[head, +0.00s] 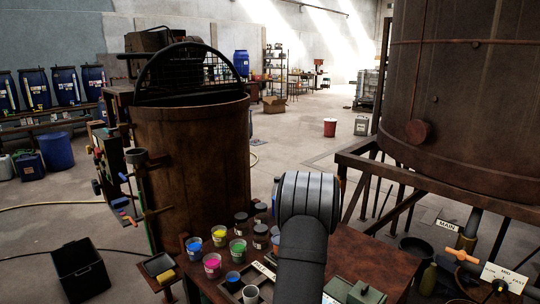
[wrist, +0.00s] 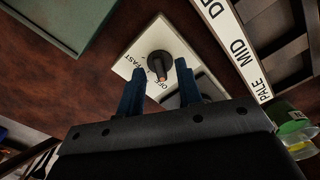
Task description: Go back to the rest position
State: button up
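My gripper (wrist: 160,68) shows in the wrist view with two dark blue fingers apart and nothing held between them. A dark dial knob (wrist: 160,63) with a brown pointer is ahead of the fingertips, on a white plate (wrist: 136,50) lettered FAST and OFF. I cannot tell whether the fingers touch the knob. In the head view my arm rises over the workbench (head: 395,258), and my gripper is hidden there.
Open paint cups, such as a pink cup (head: 212,265), stand on the bench. A rusty vat (head: 195,160) with a raised mesh lid (head: 190,72) is left; a large tank (head: 465,110) is right. A PALE, MID label strip (wrist: 240,50) borders a tray. A green box (wrist: 60,25) is near.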

notch_tip(320, 180, up, 16)
notch_tip(320, 180, down, 17)
jog(key=shift+f, duration=0.1)
jog(key=shift+r+m, duration=0.25)
jog(key=shift+m, duration=0.55)
jog(key=m, duration=1.1)
jog(key=shift+m, duration=2.5)
